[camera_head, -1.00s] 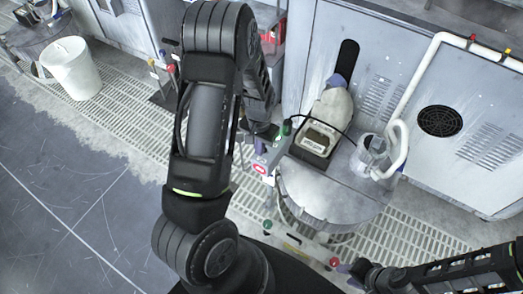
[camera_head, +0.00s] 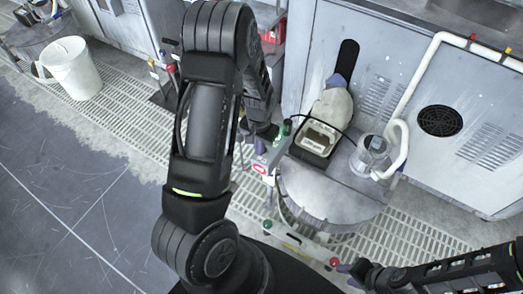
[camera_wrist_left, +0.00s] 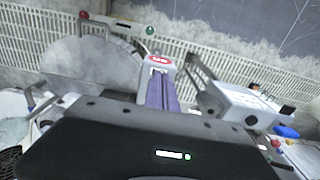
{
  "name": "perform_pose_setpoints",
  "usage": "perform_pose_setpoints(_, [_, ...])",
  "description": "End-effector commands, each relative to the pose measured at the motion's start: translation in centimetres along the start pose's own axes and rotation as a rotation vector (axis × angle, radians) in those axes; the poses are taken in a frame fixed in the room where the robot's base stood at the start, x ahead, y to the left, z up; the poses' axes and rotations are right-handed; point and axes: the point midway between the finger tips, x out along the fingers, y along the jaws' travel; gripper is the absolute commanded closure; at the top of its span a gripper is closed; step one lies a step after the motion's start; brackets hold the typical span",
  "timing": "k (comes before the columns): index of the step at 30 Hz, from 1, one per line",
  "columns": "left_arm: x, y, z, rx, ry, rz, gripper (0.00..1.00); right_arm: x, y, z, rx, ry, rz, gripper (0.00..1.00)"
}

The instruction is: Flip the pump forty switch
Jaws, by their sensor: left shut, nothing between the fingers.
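The switch box (camera_head: 270,160) is a pale box with a red oval label, at the left edge of the round metal platen (camera_head: 325,195). In the left wrist view the box (camera_wrist_left: 158,62) and its red label lie straight ahead of my fingertips. The label is too small to read, and the switch lever is hidden or too small to make out. My left gripper (camera_wrist_left: 163,82), with purple fingers, is shut and empty, at or very near the box; contact cannot be told. My right gripper (camera_head: 352,267) is at the bottom right, away from the box, its opening unclear.
A pale bottle (camera_head: 332,105) and an open-topped tray (camera_head: 315,140) sit on the platen, beside a clear cup (camera_head: 372,152) and a white hose (camera_head: 402,145). A metal cabinet (camera_head: 440,170) stands behind. A white bucket (camera_head: 72,68) is at the far left.

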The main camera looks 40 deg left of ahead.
Motion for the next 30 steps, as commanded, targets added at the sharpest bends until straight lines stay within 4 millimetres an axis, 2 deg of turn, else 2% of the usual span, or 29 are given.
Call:
perform_pose_setpoints(9, [0.6,0.0,0.0,0.000,0.000,0.000,1.00,0.5,0.2,0.0,0.000,0.000,0.000,0.64])
perform_pose_setpoints(14, [0.1,0.0,0.0,0.000,0.001,0.000,1.00,0.1,0.0,0.0,0.000,0.000,0.000,0.64])
perform_pose_setpoints(30, [-4.5,0.0,0.0,0.000,0.001,0.000,1.00,-3.2,-1.2,0.0,0.000,0.000,0.000,0.64])
